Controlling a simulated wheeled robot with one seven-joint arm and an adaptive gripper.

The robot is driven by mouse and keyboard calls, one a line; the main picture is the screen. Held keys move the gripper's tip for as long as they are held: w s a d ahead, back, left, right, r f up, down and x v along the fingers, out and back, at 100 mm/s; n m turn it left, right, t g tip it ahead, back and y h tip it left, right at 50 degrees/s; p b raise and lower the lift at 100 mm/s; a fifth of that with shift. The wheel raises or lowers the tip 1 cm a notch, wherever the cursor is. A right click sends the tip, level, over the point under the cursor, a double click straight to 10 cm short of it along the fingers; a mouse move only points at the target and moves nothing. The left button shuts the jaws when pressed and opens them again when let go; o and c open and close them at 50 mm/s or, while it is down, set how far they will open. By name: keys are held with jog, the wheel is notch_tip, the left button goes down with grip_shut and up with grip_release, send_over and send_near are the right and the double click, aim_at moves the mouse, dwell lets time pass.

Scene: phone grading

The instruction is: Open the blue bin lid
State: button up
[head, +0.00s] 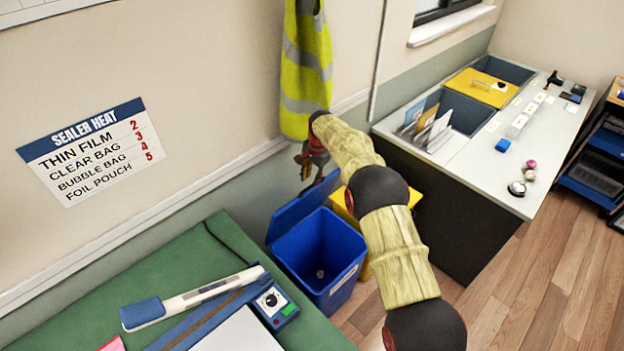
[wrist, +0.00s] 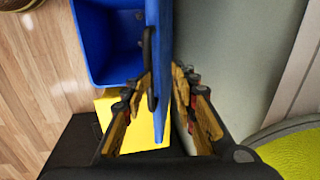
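The blue bin (head: 322,257) stands on the floor against the wall, and its inside shows in both views, with a small pale thing at the bottom. Its blue lid (head: 300,212) is raised and leans up toward the wall. In the wrist view the lid (wrist: 159,30) is seen nearly edge-on, with a dark handle (wrist: 149,62) on its left side. My gripper (head: 312,165) is just above the lid's upper part. In the wrist view its fingers (wrist: 163,78) are spread, with the lid between them; I cannot tell whether either finger touches it.
A yellow bin (head: 345,206) stands right beside the blue one, partly behind my arm. A hi-vis vest (head: 306,75) hangs above. A green-topped bench (head: 175,262) with a sealer is at lower left. A grey-topped counter (head: 480,165) stands right; wooden floor is clear in front.

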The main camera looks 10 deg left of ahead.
dwell(0.4)
notch_tip(320, 180, up, 12)
jog(key=s+d, duration=0.1)
jog(key=d, duration=0.1)
jog(key=shift+f, duration=0.1)
dwell(0.6)
